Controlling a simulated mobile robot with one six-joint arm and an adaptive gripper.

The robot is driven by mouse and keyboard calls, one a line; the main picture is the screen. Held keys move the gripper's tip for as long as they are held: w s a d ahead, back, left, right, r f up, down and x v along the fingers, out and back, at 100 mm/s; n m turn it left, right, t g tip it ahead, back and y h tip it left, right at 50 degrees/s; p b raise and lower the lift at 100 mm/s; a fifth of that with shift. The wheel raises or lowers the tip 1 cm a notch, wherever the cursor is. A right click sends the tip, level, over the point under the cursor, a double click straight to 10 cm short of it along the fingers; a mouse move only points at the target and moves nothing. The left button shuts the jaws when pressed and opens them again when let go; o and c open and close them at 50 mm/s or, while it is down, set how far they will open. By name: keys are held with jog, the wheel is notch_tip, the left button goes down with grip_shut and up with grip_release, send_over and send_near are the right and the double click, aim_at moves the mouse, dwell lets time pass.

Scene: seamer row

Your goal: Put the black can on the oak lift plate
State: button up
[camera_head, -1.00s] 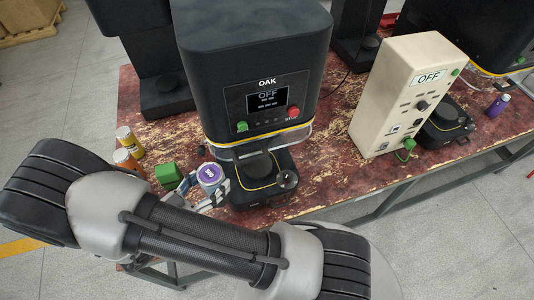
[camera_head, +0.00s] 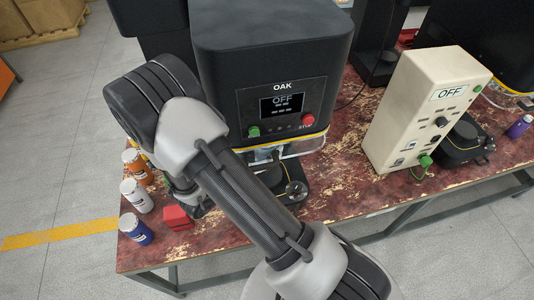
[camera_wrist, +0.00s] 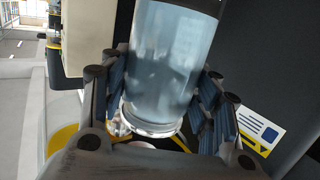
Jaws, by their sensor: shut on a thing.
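My gripper (camera_wrist: 165,85) is shut on a can (camera_wrist: 172,60) in the wrist view, with a finger on each side. The can's side looks pale blue-grey and shiny, with a bright metal rim at its lower end and a dark band at the top. I cannot tell its true colour. In the head view my forearm hides most of the gripper and the held can. The oak lift plate (camera_head: 271,177) is a dark round plate under the OAK machine (camera_head: 270,70), partly covered by my forearm. I cannot tell how far the can is from it.
Orange (camera_head: 136,167), white (camera_head: 137,196) and blue (camera_head: 135,229) cans stand at the table's left edge. A red block (camera_head: 177,217) lies beside them. A cream box (camera_head: 420,105) reading OFF stands right of the OAK machine. Bare tabletop (camera_head: 345,190) lies between them.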

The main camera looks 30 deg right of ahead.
jog(key=shift+w+d+f+b, duration=0.15)
jog(key=shift+f+b, duration=0.15)
jog(key=shift+f, duration=0.25)
jog(key=shift+s+d+f+b, duration=0.15)
jog(key=shift+f+b, duration=0.1)
jog(key=shift+f, duration=0.3)
jog(key=shift+w+d+f+b, duration=0.15)
jog(key=shift+f+b, duration=0.15)
jog(key=shift+f, duration=0.25)
jog(key=shift+f, duration=0.2)
jog(key=o, duration=1.7)
jog(key=shift+c, duration=0.2)
